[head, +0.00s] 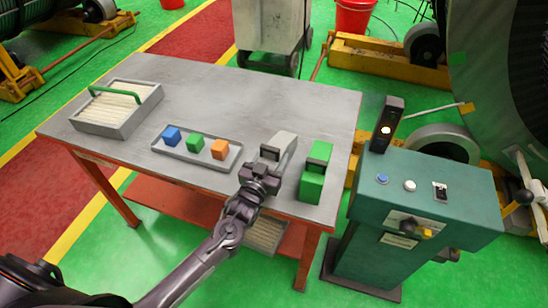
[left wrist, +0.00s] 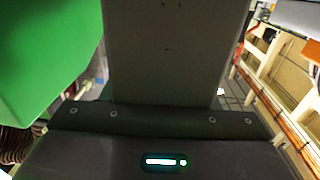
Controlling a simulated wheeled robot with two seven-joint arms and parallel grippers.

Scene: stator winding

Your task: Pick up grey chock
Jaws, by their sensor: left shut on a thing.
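The grey chock (head: 285,142) is at the front right of the table, left of the green chock (head: 316,172). My left gripper (head: 267,165) is shut on the grey chock from the table's front side. Its fingers hide part of the chock. In the left wrist view the grey chock (left wrist: 163,50) fills the upper middle, right in front of the gripper, and the green chock (left wrist: 45,60) shows at the upper left. I cannot tell whether the grey chock touches the table. My right gripper is not in view.
On the grey table (head: 225,95), a tray (head: 190,157) holds a blue, a green and an orange cube left of the gripper. A box with a green handle (head: 115,93) stands at the far left. A green control console (head: 420,195) stands right of the table. The table's back middle is clear.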

